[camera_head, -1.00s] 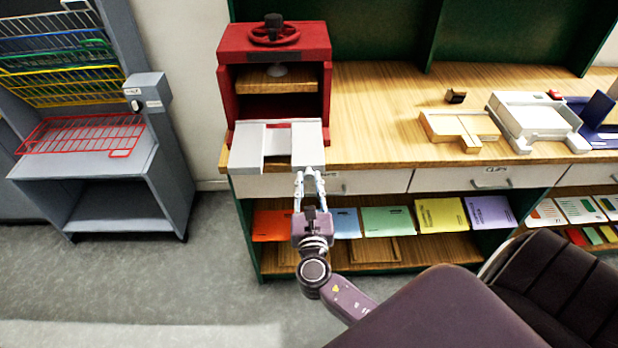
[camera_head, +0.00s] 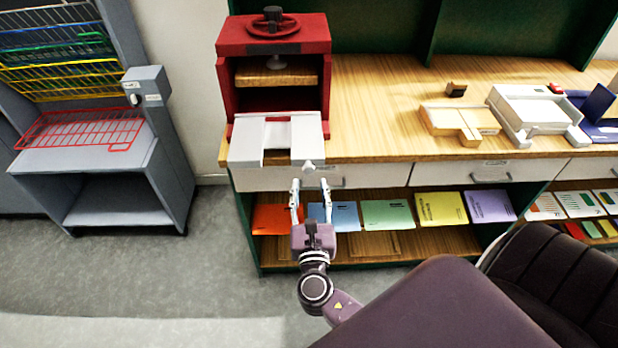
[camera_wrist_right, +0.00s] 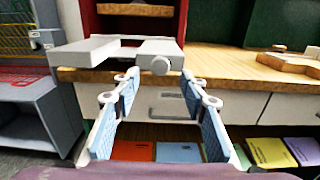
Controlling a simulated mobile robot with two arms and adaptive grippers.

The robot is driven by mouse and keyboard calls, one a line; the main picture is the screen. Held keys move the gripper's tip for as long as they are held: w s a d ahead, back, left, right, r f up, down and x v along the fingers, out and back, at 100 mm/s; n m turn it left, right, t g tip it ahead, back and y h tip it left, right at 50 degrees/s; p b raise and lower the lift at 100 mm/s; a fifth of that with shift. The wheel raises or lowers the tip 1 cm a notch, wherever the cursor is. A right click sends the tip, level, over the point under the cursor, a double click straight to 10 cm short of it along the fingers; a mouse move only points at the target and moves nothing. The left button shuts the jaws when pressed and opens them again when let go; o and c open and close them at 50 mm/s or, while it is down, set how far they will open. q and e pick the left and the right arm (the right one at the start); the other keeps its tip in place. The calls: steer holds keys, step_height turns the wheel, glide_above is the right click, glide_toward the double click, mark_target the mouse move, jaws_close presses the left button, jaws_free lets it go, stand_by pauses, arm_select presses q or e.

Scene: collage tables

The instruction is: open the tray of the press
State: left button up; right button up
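The red press (camera_head: 273,45) stands on the wooden tabletop at the left, with a wheel (camera_head: 273,26) on top. Its pale grey tray (camera_head: 246,142) sticks out of the front and overhangs the table edge. A round knob (camera_head: 308,167) sits on the tray's front right; it also shows in the right wrist view (camera_wrist_right: 160,66). My right gripper (camera_head: 310,183) is open and empty, just in front of the knob and apart from it. In the right wrist view the fingers (camera_wrist_right: 160,78) are spread, with the knob beyond and between them. My left gripper is not in view.
White drawers (camera_head: 460,172) lie below the tabletop, above a shelf of coloured folders (camera_head: 388,214). Wooden blocks (camera_head: 460,122) and a white device (camera_head: 530,108) stand farther right. A grey rack (camera_head: 110,175) with wire shelves stands left. The floor between is clear.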

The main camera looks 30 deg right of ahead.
steer(key=v, duration=0.7)
steer(key=shift+s+a, duration=0.1)
steer(key=s+a+f+m+g+y, duration=0.1)
steer(key=s+f+m+g+y, duration=0.35)
steer(key=f, duration=1.35)
steer(key=s+a+f+m+g+y, duration=0.1)
steer(key=s+f+m+g, duration=0.5)
steer(key=f, duration=1.2)
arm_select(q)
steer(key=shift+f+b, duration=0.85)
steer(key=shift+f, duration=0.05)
arm_select(e)
steer(key=s+f+m+g+y, duration=0.1)
steer(key=s+f+m, duration=0.4)
steer(key=s, duration=0.3)
steer(key=s+a+f+m+g+y, duration=0.1)
steer(key=s+f+m, duration=0.5)
steer(key=s, duration=0.2)
steer(key=s+a+f+m+g+y, duration=0.1)
steer(key=s+f+m+g, duration=0.1)
steer(key=s+f+m, duration=0.3)
steer(key=s+m, duration=0.1)
steer(key=s, duration=0.3)
steer(key=shift+f+y, duration=0.3)
steer(key=shift+y, duration=0.05)
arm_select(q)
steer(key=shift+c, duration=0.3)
arm_select(e)
steer(key=shift+s, duration=0.1)
steer(key=shift+c, duration=0.3)
